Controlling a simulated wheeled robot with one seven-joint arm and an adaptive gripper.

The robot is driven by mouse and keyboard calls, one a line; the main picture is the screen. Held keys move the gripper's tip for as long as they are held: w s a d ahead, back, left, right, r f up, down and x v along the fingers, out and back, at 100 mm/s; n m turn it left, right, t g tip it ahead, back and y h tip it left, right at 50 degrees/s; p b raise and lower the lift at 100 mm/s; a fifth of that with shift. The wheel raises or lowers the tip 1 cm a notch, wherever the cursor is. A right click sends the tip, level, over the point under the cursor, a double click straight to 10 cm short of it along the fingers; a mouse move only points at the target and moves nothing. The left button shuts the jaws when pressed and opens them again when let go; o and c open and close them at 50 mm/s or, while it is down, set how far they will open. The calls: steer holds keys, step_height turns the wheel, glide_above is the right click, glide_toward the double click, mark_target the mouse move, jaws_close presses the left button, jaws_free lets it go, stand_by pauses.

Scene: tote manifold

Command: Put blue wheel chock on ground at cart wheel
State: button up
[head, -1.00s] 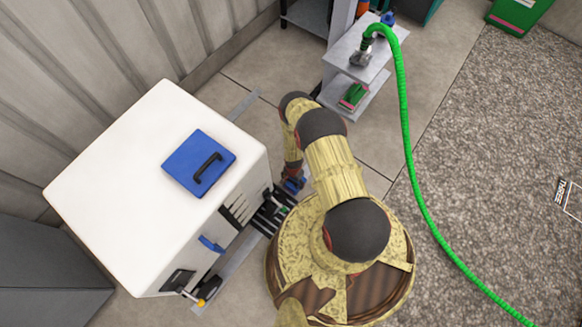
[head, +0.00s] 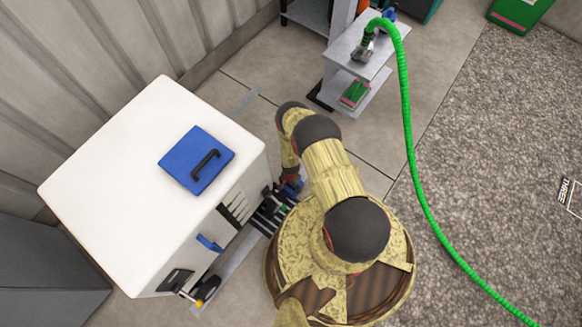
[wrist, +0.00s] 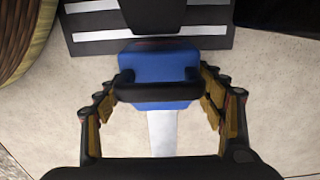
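The blue wheel chock (wrist: 160,70) has a black bar handle and sits between my fingers in the wrist view. The white cart (head: 130,170) stands at the left.
A blue panel with a black handle (head: 183,165) lies on the cart top. A dark plate with white stripes (wrist: 215,38) is just beyond the chock. A small grey shelf stand (head: 345,60) with a green hose (head: 408,130) is at the back. Gravel (head: 500,190) lies to the right.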

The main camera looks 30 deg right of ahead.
steer(key=o, duration=0.4)
